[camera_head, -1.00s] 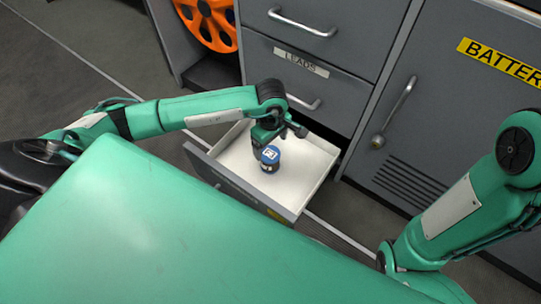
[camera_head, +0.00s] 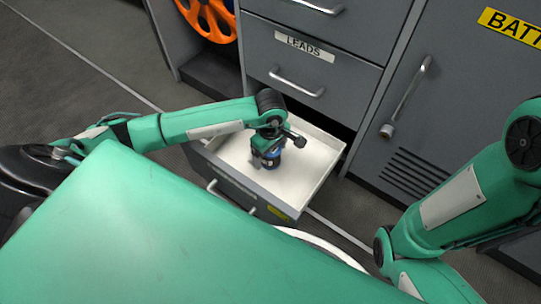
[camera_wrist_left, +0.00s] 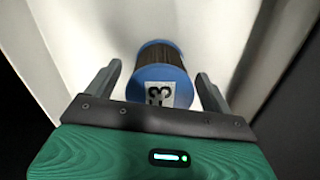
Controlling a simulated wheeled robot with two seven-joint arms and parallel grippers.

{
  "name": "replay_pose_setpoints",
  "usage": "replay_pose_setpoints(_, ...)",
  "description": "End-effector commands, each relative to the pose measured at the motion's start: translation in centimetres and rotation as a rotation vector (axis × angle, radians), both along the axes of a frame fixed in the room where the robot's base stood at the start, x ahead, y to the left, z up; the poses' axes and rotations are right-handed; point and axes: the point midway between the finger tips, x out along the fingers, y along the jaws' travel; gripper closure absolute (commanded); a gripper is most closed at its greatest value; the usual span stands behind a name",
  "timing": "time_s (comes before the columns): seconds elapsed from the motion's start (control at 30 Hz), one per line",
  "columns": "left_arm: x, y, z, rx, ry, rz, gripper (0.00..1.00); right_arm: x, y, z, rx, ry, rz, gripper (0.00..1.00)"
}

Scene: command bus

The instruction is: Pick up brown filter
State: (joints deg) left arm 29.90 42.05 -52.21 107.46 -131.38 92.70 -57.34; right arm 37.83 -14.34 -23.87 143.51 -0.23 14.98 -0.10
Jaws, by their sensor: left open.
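The brown filter (camera_wrist_left: 161,75) is a pleated cylinder with blue end caps and a white label on the near cap. It lies between the two fingers of my left gripper (camera_wrist_left: 158,78) in the left wrist view, with small gaps on both sides. My left gripper is open. In the head view the left gripper (camera_head: 266,156) is down in the open drawer and hides most of the filter (camera_head: 277,151). My right arm shows at the right, but its gripper is out of view.
The pulled-out drawer (camera_head: 312,172) has a pale inside and low walls around the filter. Closed grey drawers, one labelled LEADS (camera_head: 304,47), rise behind it. A grey cabinet door (camera_head: 445,110) stands to the right. An orange wheel (camera_head: 212,15) sits at the back left.

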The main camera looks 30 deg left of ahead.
Motion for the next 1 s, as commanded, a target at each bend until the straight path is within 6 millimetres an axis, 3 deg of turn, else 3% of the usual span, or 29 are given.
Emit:
replay_pose_setpoints(0.1, 0.0, 0.0, 0.1, 0.0, 0.0, 0.0, 0.19, 0.0, 0.0, 0.1, -0.001, -0.002, -0.001, 0.64)
replay_pose_setpoints(0.33, 0.0, 0.0, 0.1, 0.0, 0.0, 0.0, 0.64, 0.1, 0.1, 0.0, -0.005, 0.002, -0.003, 0.64)
replay_pose_setpoints(0.73, 0.0, 0.0, 0.7, 0.0, -0.001, 0.0, 0.65, 0.5, 0.1, 0.1, -0.004, 0.016, -0.005, 0.64)
replay_pose_setpoints(1.0, 0.1, 0.0, 4.1, 0.0, -0.002, -0.001, 0.65, 0.7, -0.3, 2.0, 0.003, 0.019, -0.02, 0.64)
